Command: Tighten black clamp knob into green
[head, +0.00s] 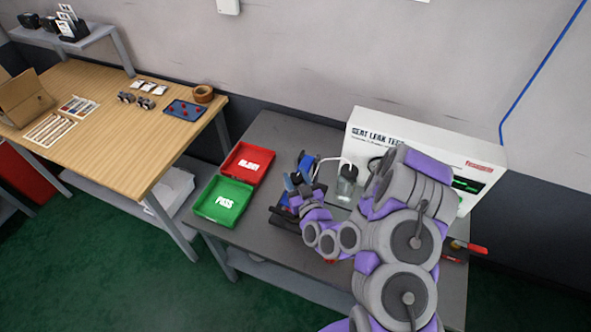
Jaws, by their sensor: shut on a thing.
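My gripper (298,190) is at the blue and black fixture (306,163) on the grey bench. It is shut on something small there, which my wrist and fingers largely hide. I cannot make out the black clamp knob or a green part or zone on it as separate shapes. Black parts (284,217) show low beside the gripper. The white seat leak tester (425,135) stands behind my arm, with a green lit display (466,184) partly covered by the arm. A clear jar (346,186) with a white tube stands right of the fixture.
A red tray (247,163) and a green PASS tray (222,201) lie empty on the left of the grey bench (275,128). A red-handled tool (470,248) lies at the right edge. A wooden table (130,155) with small parts stands further left.

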